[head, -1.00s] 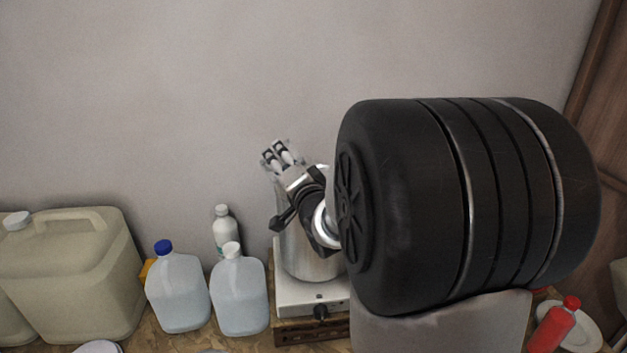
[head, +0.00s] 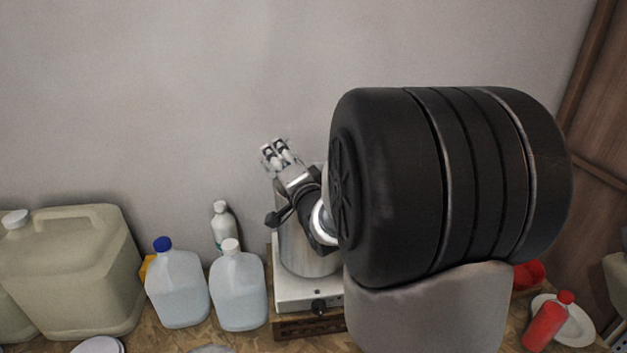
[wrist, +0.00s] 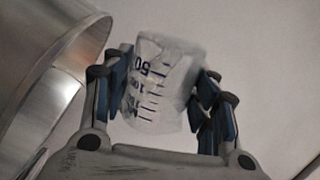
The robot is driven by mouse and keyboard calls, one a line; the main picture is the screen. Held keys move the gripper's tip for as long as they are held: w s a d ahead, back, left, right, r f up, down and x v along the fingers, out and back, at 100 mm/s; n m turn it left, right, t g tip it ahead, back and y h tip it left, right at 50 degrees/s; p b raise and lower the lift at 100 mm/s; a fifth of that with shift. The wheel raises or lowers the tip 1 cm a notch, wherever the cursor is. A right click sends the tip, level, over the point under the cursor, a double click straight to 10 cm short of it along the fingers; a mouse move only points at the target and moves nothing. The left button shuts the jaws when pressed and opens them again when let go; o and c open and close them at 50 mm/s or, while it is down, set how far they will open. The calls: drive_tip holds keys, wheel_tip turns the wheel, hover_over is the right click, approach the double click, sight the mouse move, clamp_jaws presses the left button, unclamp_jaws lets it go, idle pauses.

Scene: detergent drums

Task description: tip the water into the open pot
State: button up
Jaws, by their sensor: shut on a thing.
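The open pot (head: 304,252) is a tall silver metal vessel on a white hotplate (head: 303,291), partly hidden by my arm. Its shiny wall and rim (wrist: 62,85) fill the left of the wrist view. My gripper (head: 275,148) is above the pot's rim level in the head view, at the pot's upper left. In the wrist view my gripper (wrist: 165,95) is shut on a translucent measuring beaker (wrist: 155,90) with blue graduations. The beaker leans and is just right of the pot's wall. I cannot make out water in it, and it is not clear in the head view.
Two translucent jugs, one blue-capped (head: 178,288) and one white-capped (head: 239,290), stand left of the hotplate. A white bottle (head: 224,228) is behind them. A large beige canister (head: 75,275) is farther left. My arm blocks the right-centre.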

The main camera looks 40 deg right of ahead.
drive_tip(key=shift+f+m+p, duration=0.15)
drive_tip(key=shift+m+p, duration=0.2)
drive_tip(key=shift+m, duration=0.05)
drive_tip(key=shift+c, duration=0.2)
drive_tip(key=shift+s+d+f+m+p, duration=0.15)
drive_tip(key=shift+d+f+m+p, duration=0.05)
drive_tip(key=shift+d+m+p, duration=0.25)
drive_tip(key=shift+s+d+f+m+p, duration=0.2)
drive_tip(key=shift+d+m+p, duration=0.1)
drive_tip(key=shift+d+m, duration=0.2)
drive_tip(key=shift+d+r+m+p, duration=0.2)
drive_tip(key=shift+r+m+p, duration=0.15)
drive_tip(key=shift+m, duration=0.5)
idle(0.7)
drive_tip(key=shift+d+f+m, duration=0.1)
drive_tip(key=shift+f+m, duration=0.15)
drive_tip(key=shift+m, duration=0.05)
